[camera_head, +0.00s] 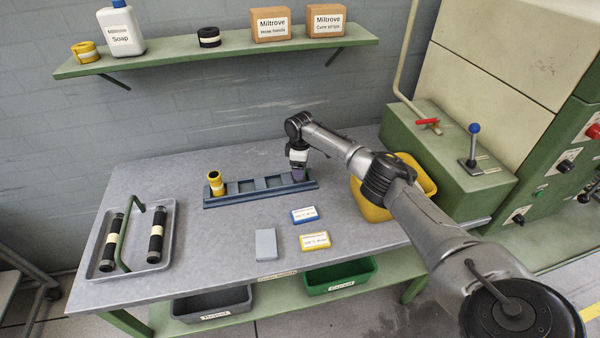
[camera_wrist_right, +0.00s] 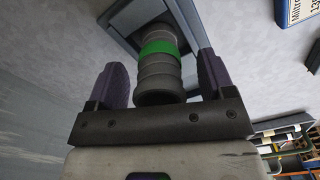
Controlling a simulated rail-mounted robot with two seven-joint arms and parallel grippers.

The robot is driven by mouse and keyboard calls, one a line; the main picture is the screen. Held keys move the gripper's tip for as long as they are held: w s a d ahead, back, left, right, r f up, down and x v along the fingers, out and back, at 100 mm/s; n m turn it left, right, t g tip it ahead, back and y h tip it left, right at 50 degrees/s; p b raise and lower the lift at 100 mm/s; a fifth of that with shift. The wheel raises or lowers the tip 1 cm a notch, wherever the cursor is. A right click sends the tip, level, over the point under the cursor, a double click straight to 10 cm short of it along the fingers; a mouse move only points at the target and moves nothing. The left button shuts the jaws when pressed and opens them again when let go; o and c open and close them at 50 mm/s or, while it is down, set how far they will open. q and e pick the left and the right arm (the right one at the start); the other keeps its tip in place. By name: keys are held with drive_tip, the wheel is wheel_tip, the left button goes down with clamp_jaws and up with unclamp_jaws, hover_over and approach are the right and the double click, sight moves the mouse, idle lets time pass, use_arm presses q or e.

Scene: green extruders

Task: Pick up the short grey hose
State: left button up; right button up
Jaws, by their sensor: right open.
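In the right wrist view a short grey hose (camera_wrist_right: 160,77) with a green band stands in a slot of the blue-grey rack (camera_wrist_right: 188,18). My right gripper (camera_wrist_right: 162,62) is open, with one purple finger on each side of the hose and gaps showing beside it. In the head view my right gripper (camera_head: 299,175) points down at the right end of the rack (camera_head: 233,199) and hides the hose. My left gripper is not in view.
A yellow hose (camera_head: 215,184) stands in the rack's left end. A tray (camera_head: 103,262) with two black hoses lies at the left. Blue (camera_head: 304,215) and yellow (camera_head: 314,241) labelled boxes and a grey block (camera_head: 265,244) lie in front. A yellow bin (camera_head: 371,209) stands right.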

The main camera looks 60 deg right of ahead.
drive_tip(key=shift+f, duration=0.3)
drive_tip(key=c, duration=1.1)
drive_tip(key=shift+r, duration=0.8)
drive_tip(key=s+d+r+p, duration=0.1)
drive_tip(key=s+r, duration=0.2)
drive_tip(key=s+d+r+p, duration=0.2)
drive_tip(key=s+r, duration=0.2)
drive_tip(key=s+d+r+p, duration=0.1)
drive_tip(key=s+r+p, duration=0.1)
drive_tip(key=s+r, duration=0.1)
drive_tip(key=shift+s+d+r, duration=0.15)
drive_tip(key=shift+s+d, duration=0.15)
drive_tip(key=shift+d, duration=0.1)
